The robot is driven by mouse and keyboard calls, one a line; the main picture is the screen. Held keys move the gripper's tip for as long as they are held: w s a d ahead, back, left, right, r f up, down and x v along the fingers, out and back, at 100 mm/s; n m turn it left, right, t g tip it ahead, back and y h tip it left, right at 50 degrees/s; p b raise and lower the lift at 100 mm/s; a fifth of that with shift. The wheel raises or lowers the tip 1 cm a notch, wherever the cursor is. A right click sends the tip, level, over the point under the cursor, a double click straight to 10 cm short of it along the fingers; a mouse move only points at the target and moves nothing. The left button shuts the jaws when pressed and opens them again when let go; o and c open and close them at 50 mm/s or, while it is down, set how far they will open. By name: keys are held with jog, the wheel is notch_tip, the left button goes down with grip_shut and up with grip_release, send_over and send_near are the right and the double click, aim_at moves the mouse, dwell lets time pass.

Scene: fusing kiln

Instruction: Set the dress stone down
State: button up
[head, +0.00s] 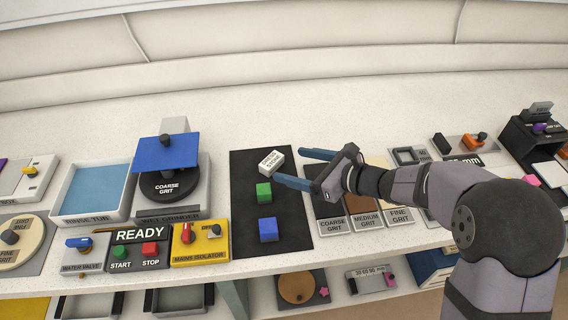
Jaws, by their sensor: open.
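The dress stone (271,161) is a small white block with dark lettering on its top. It lies on the upper part of the black mat (279,222), turned at a slant. My gripper (288,168) has two blue fingers, spread apart, reaching in from the right. One finger is to the right of the stone's upper side and the other ends just below it. The stone appears to rest near the fingertips, with no finger closed on it. I cannot tell whether a finger touches it.
A green cube (264,193) and a blue cube (268,229) sit on the mat below the stone. The wet grinder (169,213) and blue rinse tub (92,191) stand to the left. Grit plates (366,220) lie right, beneath my arm. The counter behind the mat is clear.

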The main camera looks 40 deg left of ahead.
jog(key=shift+v, duration=2.85)
jog(key=s+d+f+n+h+p, duration=0.1)
jog(key=s+d+n+h, duration=0.3)
jog(key=d, duration=0.9)
jog(key=s+d+f+n+h+p, duration=0.2)
jog(key=s+d+n+h, duration=0.2)
jog(key=d+n, duration=0.4)
jog(key=s+d+f+n+h+p, duration=0.1)
jog(key=s+d+n+h, duration=0.3)
jog(key=d, duration=1.5)
jog(key=shift+f+n+h, duration=0.6)
jog(key=shift+n+h, duration=0.2)
jog(key=shift+n, duration=0.2)
